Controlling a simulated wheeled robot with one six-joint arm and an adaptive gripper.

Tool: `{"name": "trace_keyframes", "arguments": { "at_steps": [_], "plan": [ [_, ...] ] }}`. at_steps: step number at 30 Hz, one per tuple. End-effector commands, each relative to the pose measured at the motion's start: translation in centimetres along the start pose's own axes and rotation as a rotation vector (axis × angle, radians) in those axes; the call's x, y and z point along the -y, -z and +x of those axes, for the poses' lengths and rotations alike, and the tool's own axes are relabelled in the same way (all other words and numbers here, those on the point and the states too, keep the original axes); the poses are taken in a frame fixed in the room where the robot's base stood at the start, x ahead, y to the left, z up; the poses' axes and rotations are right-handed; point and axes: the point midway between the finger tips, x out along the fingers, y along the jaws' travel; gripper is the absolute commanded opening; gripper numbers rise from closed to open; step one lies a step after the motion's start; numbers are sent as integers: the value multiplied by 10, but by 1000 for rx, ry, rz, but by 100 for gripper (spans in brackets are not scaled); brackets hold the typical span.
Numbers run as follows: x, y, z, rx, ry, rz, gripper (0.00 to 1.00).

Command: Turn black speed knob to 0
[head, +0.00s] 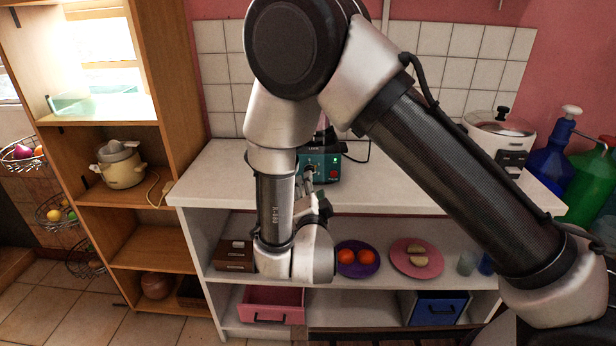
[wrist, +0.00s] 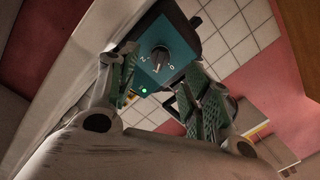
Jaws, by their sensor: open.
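The teal blender base (head: 322,167) stands on the white counter, with a green light and a red button on its front. In the wrist view its teal panel (wrist: 183,22) carries the black speed knob (wrist: 160,54), with the marks 2, 1 and 0 along one side. I cannot tell for sure which mark the knob points at. My gripper (wrist: 162,63) is open, its padded fingers apart on either side of the knob. No contact with the knob is clear. In the head view my gripper (head: 309,174) is at the base's front, partly hidden by my arm.
A white rice cooker (head: 484,137) and blue (head: 551,160) and green (head: 592,185) bottles stand at the right. Below the counter, a purple plate (head: 359,271) and a pink plate (head: 432,271) hold food. A black cord (head: 355,158) runs behind the base.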

Motion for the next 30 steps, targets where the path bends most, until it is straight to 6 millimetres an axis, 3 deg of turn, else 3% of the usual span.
{"name": "trace_keyframes", "arguments": {
  "at_steps": [5, 16, 27, 28, 30],
  "plan": [
    [0, -2, 6, -19, 22, 2, 49],
    [1, -1, 64, -17, 20, 2, 49],
    [1, -1, 73, -14, 20, 0, 49],
    [1, -1, 73, -14, 20, 0, 48],
    [1, -1, 73, -14, 20, 0, 35]
  ]
}}
